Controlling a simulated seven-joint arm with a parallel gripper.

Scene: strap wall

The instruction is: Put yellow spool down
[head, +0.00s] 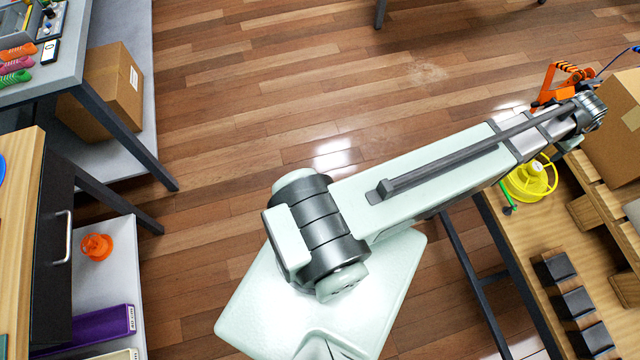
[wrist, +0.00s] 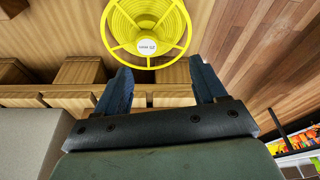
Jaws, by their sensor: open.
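The yellow spool (head: 532,181) stands on the wooden bench at the right in the head view, below the end of my arm. In the wrist view the yellow spool (wrist: 146,28) shows at the top centre, with its spoked rim and a white label in its middle. My gripper (wrist: 162,78) is open, with its two dark fingers apart. The spool lies just beyond the fingertips, and I see nothing held between them. Whether a fingertip touches the rim I cannot tell. In the head view my arm's end hides the fingers.
The wooden bench (head: 530,245) carries several black-topped blocks (head: 574,303) and a cardboard box (head: 610,125) at its back. An orange device (head: 562,82) stands close to my arm's end. A green-tipped item (head: 507,197) lies beside the spool. The floor between the benches is clear.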

